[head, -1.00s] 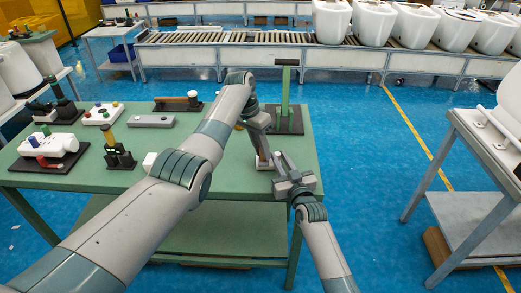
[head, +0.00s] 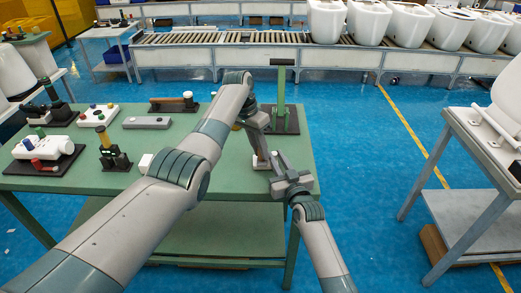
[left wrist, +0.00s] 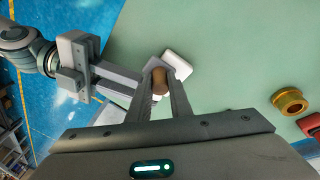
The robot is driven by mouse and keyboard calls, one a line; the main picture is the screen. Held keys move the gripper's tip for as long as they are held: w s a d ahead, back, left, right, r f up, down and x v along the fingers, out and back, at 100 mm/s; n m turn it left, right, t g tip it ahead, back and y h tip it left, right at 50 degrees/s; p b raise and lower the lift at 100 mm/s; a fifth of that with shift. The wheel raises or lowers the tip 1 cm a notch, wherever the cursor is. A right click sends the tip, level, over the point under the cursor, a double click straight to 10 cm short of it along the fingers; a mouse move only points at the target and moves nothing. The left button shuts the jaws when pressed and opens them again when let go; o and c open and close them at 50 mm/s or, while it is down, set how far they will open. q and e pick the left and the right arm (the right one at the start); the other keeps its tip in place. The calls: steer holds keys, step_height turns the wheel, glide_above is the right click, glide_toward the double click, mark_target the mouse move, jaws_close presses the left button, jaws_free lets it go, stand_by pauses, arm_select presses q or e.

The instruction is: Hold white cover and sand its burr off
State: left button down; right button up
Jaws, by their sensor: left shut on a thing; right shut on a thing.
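The white cover (left wrist: 178,66) shows as a small white block in the left wrist view, just beyond my left fingertips; in the head view a bit of it (head: 260,161) shows between the two grippers. My left gripper (left wrist: 160,90) is shut on a brown, rounded piece (left wrist: 161,79), likely the sanding tool, which touches or overlaps the cover. My right gripper (head: 280,161) comes in from the right; its fingers reach the cover's side and appear shut on it. The fingers hide most of the contact, and no burr can be made out.
The green table (head: 225,180) carries a tall green stand (head: 282,98), a grey bar (head: 147,122), a brass-topped holder (head: 107,150) and a white fixture (head: 43,147). Another small white block (head: 145,163) lies by my left arm. A grey table (head: 480,150) stands right.

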arm_select(q)
steer(key=shift+d+r, duration=0.15)
arm_select(e)
steer(key=shift+s+a+f, duration=0.1)
steer(key=shift+a, duration=0.2)
arm_select(q)
steer(key=shift+a, duration=0.3)
steer(key=shift+a+r, duration=0.1)
steer(key=shift+r, duration=0.05)
arm_select(e)
steer(key=shift+d, duration=0.1)
arm_select(q)
steer(key=shift+d+r+v, duration=0.1)
steer(key=shift+d+v, duration=0.15)
steer(key=shift+v, duration=0.85)
steer(key=shift+d+r+v, duration=0.1)
steer(key=shift+d+v, duration=0.15)
steer(key=shift+v, duration=0.8)
steer(key=shift+d+v, duration=0.25)
steer(key=shift+v, duration=0.85)
arm_select(e)
steer(key=shift+d, duration=0.1)
steer(key=o, duration=1)
steer(key=shift+c, duration=0.2)
